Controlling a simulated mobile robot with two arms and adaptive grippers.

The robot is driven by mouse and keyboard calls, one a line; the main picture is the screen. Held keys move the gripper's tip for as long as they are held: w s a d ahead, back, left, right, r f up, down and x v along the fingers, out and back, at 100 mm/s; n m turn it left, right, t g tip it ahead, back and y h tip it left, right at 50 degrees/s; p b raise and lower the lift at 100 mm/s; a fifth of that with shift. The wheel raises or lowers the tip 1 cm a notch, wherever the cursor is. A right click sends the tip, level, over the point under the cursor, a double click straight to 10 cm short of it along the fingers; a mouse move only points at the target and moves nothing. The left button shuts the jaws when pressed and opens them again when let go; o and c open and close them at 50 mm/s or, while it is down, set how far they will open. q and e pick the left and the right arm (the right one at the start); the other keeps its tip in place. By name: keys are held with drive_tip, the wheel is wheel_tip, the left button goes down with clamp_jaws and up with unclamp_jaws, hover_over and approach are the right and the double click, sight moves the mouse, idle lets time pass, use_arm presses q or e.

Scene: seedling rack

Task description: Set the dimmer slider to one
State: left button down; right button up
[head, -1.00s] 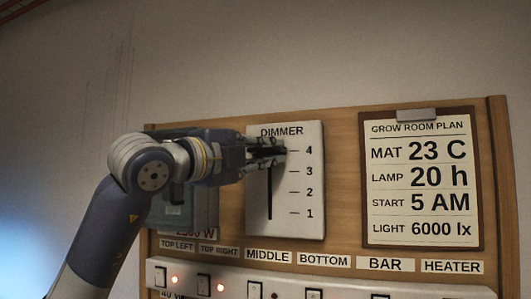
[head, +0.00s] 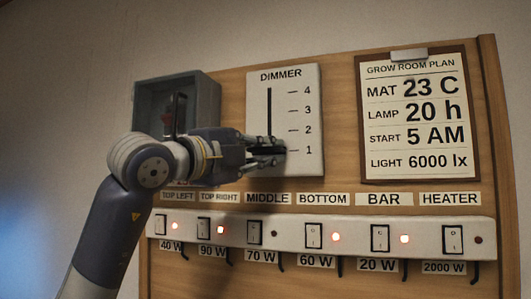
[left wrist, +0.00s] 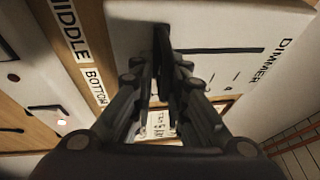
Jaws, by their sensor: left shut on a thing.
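The white dimmer panel (head: 310,120) hangs on the wooden board, with a dark vertical slot (head: 269,105) and marks from 4 at the top to 1 at the bottom. My left gripper (head: 268,151) reaches in from the left, at the low end of the slot, level with the 1 mark. It is shut on the slider knob, which its fingers hide in the head view. My right gripper is out of view.
A white strip of rocker switches (head: 350,234) with red lamps runs below the dimmer. A grow room plan clipboard (head: 416,118) hangs to the right. A grey open box (head: 205,100) is behind my left arm, at upper left.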

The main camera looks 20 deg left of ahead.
use_arm(q)
drive_tip(key=c, duration=1.8)
unclamp_jaws()
drive_tip(key=shift+s, duration=0.1)
drive_tip(key=shift+o, duration=0.2)
drive_tip(key=shift+s, duration=0.15)
drive_tip(key=v, duration=1.2)
